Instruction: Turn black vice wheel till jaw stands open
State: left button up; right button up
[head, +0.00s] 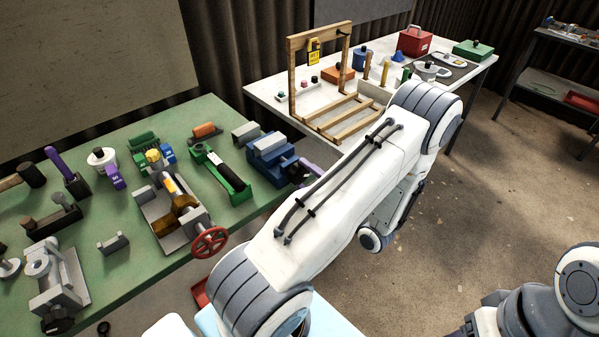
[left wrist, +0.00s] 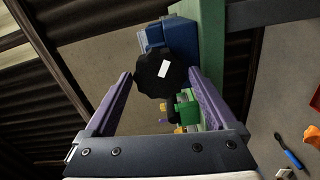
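The blue vice (head: 268,148) stands at the right edge of the green table; it also shows in the left wrist view (left wrist: 182,38). Its black wheel (left wrist: 158,74), lobed and with a white mark, faces the wrist camera. In the left wrist view the purple fingers of this gripper (left wrist: 160,76) are spread, one on each side of the wheel, with small gaps showing. I cannot tell how wide the jaw stands. My right gripper is not in view.
A red wheel (head: 209,242) on another device juts over the green table's (head: 130,262) front edge. A green clamp-like tool (head: 222,175) lies left of the vice. A white table (head: 270,92) with a wooden frame (head: 291,75) stands behind.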

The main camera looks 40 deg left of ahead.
pick_arm(q)
jog(key=c, duration=0.8)
jog(key=n, duration=0.2)
jog(key=shift+f+n+b, duration=0.1)
jog(key=shift+n+b, duration=0.25)
jog(key=shift+n, duration=0.75)
jog(key=shift+n+b, duration=0.5)
jog(key=shift+n, duration=1.5)
jog(key=shift+b, duration=0.3)
